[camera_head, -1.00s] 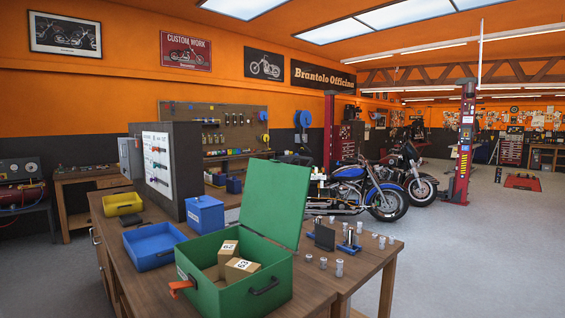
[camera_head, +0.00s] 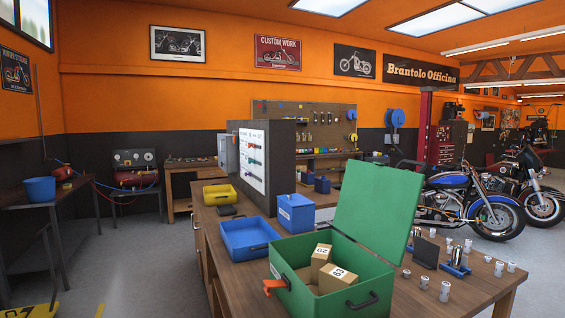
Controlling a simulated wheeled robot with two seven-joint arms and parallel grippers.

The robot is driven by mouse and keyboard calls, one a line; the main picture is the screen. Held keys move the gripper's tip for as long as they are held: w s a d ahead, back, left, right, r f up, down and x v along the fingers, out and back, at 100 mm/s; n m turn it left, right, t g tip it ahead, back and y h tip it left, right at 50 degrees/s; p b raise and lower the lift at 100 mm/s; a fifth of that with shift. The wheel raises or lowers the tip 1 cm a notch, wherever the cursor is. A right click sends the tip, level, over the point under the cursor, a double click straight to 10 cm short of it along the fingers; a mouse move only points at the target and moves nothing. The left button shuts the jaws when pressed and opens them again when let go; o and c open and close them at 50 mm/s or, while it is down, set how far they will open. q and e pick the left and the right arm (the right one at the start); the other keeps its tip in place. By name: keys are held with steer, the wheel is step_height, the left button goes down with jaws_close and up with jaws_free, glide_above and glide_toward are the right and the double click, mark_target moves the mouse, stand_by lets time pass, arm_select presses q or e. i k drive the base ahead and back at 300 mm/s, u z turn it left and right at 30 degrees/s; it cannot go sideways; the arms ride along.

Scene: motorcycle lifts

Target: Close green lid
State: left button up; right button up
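The green box (camera_head: 322,303) stands on the wooden workbench, right of centre in the head view. Its green lid (camera_head: 378,211) is open and stands up, tilted back from the box's far side. Cardboard boxes (camera_head: 338,278) marked with numbers lie inside the green box. Neither of my grippers is in the head view.
Several small metal cylinders (camera_head: 445,291) stand right of the green box. Grey floor (camera_head: 150,262) lies clear to the left of the bench.

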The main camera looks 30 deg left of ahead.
mark_target(377, 207)
steer(key=u, duration=0.35)
steer(key=i, duration=1)
